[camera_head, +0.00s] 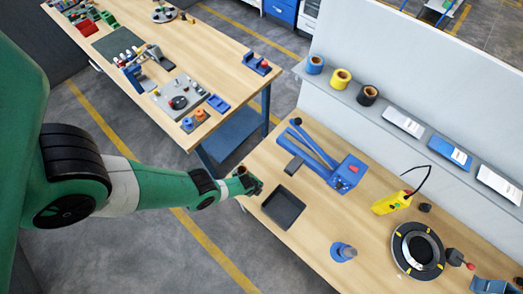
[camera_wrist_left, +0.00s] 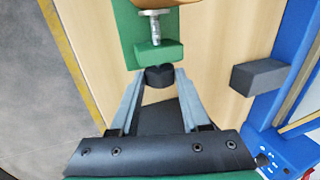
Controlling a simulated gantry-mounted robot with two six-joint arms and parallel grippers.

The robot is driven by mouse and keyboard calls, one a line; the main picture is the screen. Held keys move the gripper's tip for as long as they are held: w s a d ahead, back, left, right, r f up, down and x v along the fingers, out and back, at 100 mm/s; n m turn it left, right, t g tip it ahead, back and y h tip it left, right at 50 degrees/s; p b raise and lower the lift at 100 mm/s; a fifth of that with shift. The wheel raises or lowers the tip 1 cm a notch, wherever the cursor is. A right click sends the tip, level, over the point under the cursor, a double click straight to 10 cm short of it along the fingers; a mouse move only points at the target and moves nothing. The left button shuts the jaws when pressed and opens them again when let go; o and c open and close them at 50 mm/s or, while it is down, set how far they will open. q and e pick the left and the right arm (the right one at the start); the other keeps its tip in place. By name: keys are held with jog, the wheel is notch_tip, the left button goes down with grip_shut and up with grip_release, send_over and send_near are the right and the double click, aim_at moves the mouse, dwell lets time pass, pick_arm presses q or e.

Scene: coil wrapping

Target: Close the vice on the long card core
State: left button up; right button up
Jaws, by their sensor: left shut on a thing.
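In the left wrist view the green vice (camera_wrist_left: 154,55) is at the top, with a metal screw (camera_wrist_left: 155,27) and a black knob (camera_wrist_left: 159,77) at its near end. A tan rounded edge, likely the long card core (camera_wrist_left: 165,3), shows at the top; most of it is cut off. My left gripper (camera_wrist_left: 160,80) is shut on the black knob, one fingertip on each side. In the head view my left gripper (camera_head: 254,184) is at the bench's left edge, largely hiding the vice. I cannot tell whether the jaw touches the core. My right gripper is not in view.
A black tray (camera_head: 302,209) lies close to the gripper. A grey block (camera_head: 294,165) and a blue lever tool (camera_head: 347,174) stand beyond it. A blue post (camera_head: 343,252), yellow device (camera_head: 390,203) and black ring (camera_head: 398,249) are further right.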

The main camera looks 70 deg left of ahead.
pick_arm(q)
jog(key=shift+w+a+f+g+b, duration=0.1)
jog(key=shift+w+g+b, duration=0.1)
jog(key=shift+g+b, duration=0.15)
jog(key=shift+w+a+f+g+h+b, duration=0.15)
jog(key=shift+w+f+g+h+b, duration=0.1)
jog(key=shift+g+h+b, duration=0.8)
jog(key=shift+r+b, duration=0.15)
jog(key=shift+b, duration=0.25)
jog(key=shift+s+r, duration=0.1)
jog(key=shift+r, duration=0.15)
jog(key=o, duration=0.8)
jog(key=shift+p, duration=0.3)
